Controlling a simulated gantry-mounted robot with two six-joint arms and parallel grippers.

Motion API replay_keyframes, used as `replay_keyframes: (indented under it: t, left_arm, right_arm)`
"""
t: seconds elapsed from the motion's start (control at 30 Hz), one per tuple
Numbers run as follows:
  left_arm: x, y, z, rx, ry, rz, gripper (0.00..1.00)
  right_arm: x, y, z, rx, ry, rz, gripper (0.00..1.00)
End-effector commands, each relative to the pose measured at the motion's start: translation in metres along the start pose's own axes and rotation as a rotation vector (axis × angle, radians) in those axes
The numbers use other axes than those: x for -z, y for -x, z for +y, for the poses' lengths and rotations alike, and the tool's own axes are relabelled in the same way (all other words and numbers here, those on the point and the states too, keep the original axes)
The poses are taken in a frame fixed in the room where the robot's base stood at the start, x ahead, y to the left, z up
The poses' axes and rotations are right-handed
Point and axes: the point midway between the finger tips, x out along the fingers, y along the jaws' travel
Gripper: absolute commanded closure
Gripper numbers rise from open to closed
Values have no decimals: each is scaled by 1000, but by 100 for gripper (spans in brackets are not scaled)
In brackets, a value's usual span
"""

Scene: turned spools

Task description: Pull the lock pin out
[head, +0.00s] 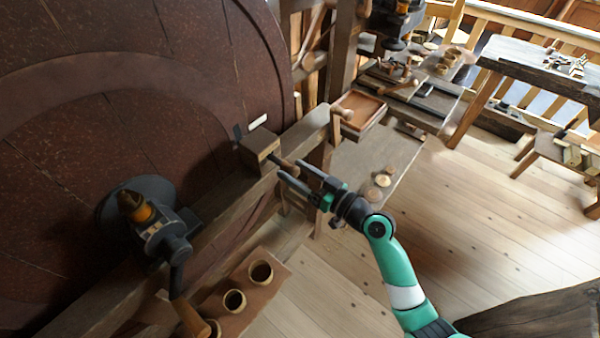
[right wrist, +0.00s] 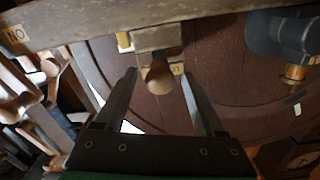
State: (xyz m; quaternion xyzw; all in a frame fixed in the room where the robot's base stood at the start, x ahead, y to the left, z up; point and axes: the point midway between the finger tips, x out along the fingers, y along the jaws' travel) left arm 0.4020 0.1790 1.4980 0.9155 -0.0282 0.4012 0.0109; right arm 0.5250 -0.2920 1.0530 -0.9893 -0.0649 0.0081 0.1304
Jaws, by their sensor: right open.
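The lock pin (head: 284,163) sticks out of a wooden block (head: 258,148) on the long beam beside the large wheel. Its rounded wooden knob (right wrist: 158,76) points toward the camera in the right wrist view. My right gripper (head: 290,168) is open, its fingertips close to the knob. In the right wrist view the two fingers lie on either side of the knob, with gaps showing on both sides. The pin's far end is hidden inside the block. My left gripper is not in view.
The big red-brown wheel (head: 100,100) fills the left. A dark metal fitting with a crank (head: 165,240) stands on the beam (head: 225,195). A board with several wooden cups (head: 235,300) lies below. Benches stand at the back right; open floor (head: 480,220) lies right.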

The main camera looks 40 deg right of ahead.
Motion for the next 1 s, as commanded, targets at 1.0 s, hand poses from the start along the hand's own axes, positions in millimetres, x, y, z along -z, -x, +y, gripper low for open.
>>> replay_keyframes:
  t: [1.0]
  left_arm:
    - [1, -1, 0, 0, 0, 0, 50]
  right_arm:
    - [0, 116, 0, 0, 0, 1, 29]
